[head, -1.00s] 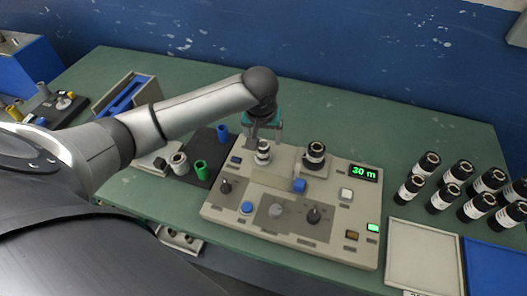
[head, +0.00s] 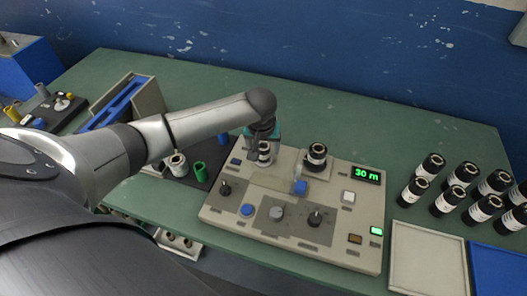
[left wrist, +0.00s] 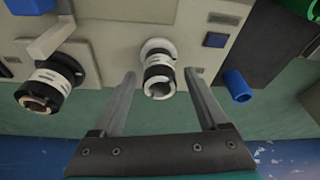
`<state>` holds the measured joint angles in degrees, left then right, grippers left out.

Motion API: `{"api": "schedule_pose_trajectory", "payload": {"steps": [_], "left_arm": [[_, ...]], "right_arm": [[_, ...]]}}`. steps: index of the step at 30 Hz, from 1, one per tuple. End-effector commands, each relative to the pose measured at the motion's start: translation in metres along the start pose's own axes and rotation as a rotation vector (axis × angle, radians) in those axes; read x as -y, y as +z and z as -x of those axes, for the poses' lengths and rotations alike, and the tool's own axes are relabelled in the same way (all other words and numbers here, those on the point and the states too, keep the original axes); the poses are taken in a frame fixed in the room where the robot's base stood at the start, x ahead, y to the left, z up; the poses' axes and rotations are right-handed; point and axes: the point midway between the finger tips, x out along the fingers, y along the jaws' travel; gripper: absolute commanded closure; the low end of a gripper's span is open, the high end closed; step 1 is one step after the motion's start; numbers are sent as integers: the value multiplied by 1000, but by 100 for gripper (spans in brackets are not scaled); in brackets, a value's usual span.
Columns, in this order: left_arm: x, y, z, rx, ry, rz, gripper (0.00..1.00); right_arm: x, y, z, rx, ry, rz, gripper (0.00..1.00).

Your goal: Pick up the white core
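My left gripper (head: 264,140) is above the left post of the control machine. In the left wrist view the left gripper (left wrist: 160,76) is open, and a short white roll with black bands (left wrist: 158,66) lies between its fingertips, with gaps on both sides. The white roll also shows in the head view (head: 264,157), partly hidden by the gripper. An off-white core (head: 178,165) stands on the black mat to the left. I cannot tell which of these the task means. My right gripper is not in view.
The beige machine (head: 330,250) carries knobs, buttons and a second black-and-white roll (head: 316,156). A green core (head: 200,172) and a blue core (head: 223,140) are by the black mat. Several black rolls (head: 415,190) stand at the right, near a pale tray (head: 428,258).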

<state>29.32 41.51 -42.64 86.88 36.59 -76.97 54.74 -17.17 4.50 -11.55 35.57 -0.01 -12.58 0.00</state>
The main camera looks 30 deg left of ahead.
Motion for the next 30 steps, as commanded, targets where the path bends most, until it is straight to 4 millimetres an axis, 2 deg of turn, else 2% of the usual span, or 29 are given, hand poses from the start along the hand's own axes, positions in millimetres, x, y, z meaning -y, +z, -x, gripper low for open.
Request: {"api": "schedule_pose_trajectory", "payload": {"steps": [2,19,20,30], "left_arm": [[0,0,0,0,0,0,34],[0,0,0,1,0,0,98],[0,0,0,1,0,0,100],[0,0,1,0,0,0,100]], "right_arm": [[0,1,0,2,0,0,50],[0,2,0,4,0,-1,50],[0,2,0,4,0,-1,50],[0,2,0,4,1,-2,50]]}}
